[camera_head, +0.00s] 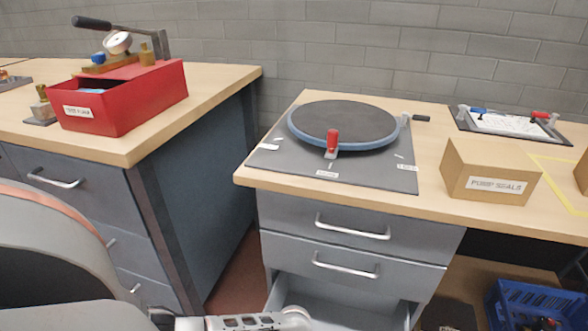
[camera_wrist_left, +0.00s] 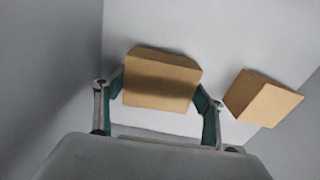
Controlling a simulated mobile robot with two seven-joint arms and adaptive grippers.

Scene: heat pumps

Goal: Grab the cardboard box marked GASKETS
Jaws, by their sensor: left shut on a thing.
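In the left wrist view my left gripper (camera_wrist_left: 160,90) is shut on a plain brown cardboard box (camera_wrist_left: 160,82), with one green-padded finger at each side. No marking shows on the faces in sight, so I cannot read whether it says GASKETS. A second brown cardboard box (camera_wrist_left: 262,98) lies to the right, apart from the gripper, also with no readable label. Both boxes are over a pale surface with grey walls beside it. In the head view the left gripper is out of sight. My right gripper is not in view.
An open grey drawer (camera_head: 345,303) is at the bottom of the workbench. On the bench are a round turntable (camera_head: 345,122), a box labelled PUMP SEALS (camera_head: 488,172) and a clipboard-like tray (camera_head: 508,124). A red bin (camera_head: 125,100) stands on the left bench. A blue crate (camera_head: 535,305) is lower right.

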